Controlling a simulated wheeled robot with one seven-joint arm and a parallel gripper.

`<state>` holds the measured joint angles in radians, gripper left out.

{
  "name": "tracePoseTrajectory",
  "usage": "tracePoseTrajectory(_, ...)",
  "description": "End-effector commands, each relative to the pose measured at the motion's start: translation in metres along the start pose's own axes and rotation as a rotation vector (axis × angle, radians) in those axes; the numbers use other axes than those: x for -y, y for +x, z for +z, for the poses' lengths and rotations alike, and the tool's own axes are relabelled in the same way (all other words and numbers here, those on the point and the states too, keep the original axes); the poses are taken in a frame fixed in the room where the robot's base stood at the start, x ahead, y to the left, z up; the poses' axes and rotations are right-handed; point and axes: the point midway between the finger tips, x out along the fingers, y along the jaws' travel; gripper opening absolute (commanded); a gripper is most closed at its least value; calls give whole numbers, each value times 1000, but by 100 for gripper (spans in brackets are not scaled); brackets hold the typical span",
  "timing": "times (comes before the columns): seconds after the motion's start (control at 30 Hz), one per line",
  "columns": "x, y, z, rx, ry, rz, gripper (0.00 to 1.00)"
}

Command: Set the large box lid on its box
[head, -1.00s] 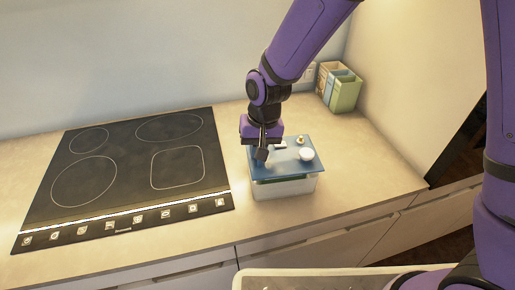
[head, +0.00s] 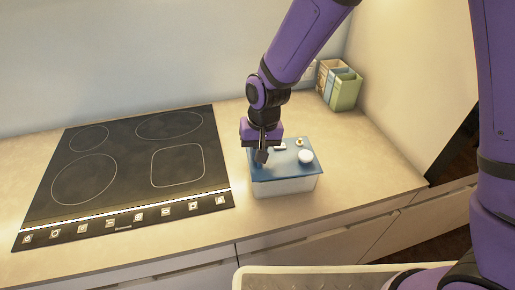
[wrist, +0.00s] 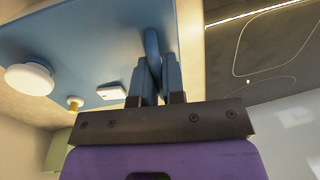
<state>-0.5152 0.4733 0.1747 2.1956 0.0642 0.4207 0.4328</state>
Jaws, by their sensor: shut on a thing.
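The large blue lid (head: 290,170) lies level over the white box (head: 290,188) on the counter, with its edge at the box's rim. In the head view I see no clear gap between them along the front. My gripper (head: 262,155) is over the lid's left part. In the wrist view my gripper (wrist: 160,85) is shut on the lid's upright blue handle (wrist: 152,45). The lid (wrist: 95,45) also carries a round white knob (wrist: 28,78), a small yellow-stemmed knob (wrist: 75,103) and a flat white piece (wrist: 111,92). The box's back side is hidden.
A black cooktop (head: 125,170) lies to the left of the box. A green and blue divided holder (head: 340,85) stands at the back right by the wall. The counter (head: 370,165) is clear to the right of the box. A pale-rimmed tray (head: 300,268) shows at the bottom.

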Motion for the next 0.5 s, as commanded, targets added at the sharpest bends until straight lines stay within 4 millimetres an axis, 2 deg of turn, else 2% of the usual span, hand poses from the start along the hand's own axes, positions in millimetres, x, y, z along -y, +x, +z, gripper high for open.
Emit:
tracePoseTrajectory(0.37,-1,8,0,-1,0,0,0)
tracePoseTrajectory(0.4,-1,8,0,-1,0,0,17)
tracePoseTrajectory(0.5,-1,8,0,-1,0,0,40)
